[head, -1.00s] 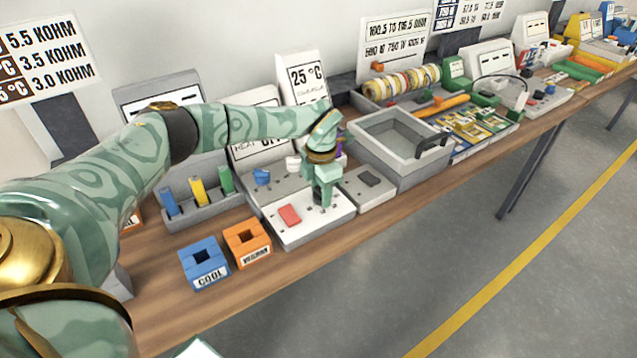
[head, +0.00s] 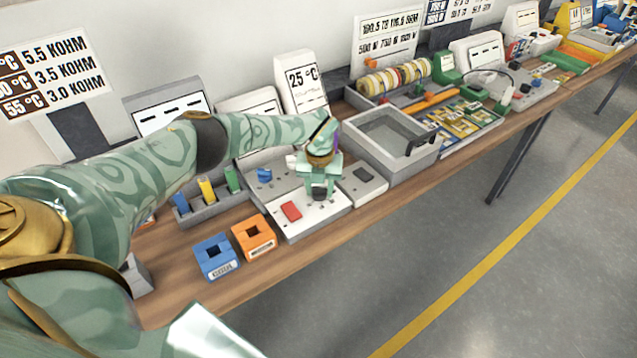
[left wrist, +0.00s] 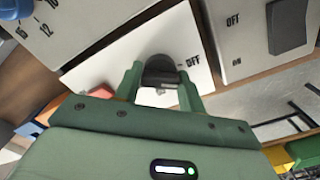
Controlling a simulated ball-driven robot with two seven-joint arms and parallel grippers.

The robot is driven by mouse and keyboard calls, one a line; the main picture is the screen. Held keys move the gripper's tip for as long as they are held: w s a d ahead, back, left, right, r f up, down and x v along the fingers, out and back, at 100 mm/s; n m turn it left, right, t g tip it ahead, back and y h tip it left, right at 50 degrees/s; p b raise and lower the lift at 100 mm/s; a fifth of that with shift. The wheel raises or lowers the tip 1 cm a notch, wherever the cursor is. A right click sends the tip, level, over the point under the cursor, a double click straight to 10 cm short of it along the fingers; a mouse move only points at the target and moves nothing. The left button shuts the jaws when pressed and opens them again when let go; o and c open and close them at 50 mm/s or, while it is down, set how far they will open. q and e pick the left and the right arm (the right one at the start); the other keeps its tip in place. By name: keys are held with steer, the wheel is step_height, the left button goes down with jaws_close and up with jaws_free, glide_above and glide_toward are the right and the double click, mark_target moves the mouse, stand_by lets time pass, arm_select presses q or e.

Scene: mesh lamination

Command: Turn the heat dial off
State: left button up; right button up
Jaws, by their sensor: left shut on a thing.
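A dark dial (head: 319,194) sits on a white plate (head: 311,212) that also carries a red switch (head: 291,211). My left gripper (head: 319,190) points down over the plate, with its two fingers on either side of the dial. In the left wrist view, the gripper (left wrist: 160,82) is shut on the dark dial (left wrist: 160,70). An "OFF" mark shows on the plate just right of the dial. The dial's pointer cannot be made out. My right gripper is not in view.
A grey box with a dark switch (head: 369,173) stands right of the plate, with a grey bin (head: 390,165) beyond. A blue knob (head: 263,175) sits behind left. Blue (head: 215,257) and orange (head: 254,237) blocks stand left, near the front edge.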

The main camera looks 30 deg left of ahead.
mark_target(320, 187)
arm_select(q)
steer(key=shift+r+n+p, duration=0.15)
steer(key=shift+n+p, duration=0.65)
steer(key=shift+n, duration=0.9)
steer(key=shift+w, duration=0.1)
steer(key=o, duration=0.9)
step_height(320, 187, up, 7)
steer(key=p, duration=0.2)
steer(key=shift+p, duration=0.4)
step_height(320, 187, up, 9)
steer(key=shift+r+p, duration=0.1)
steer(key=shift+p, duration=0.45)
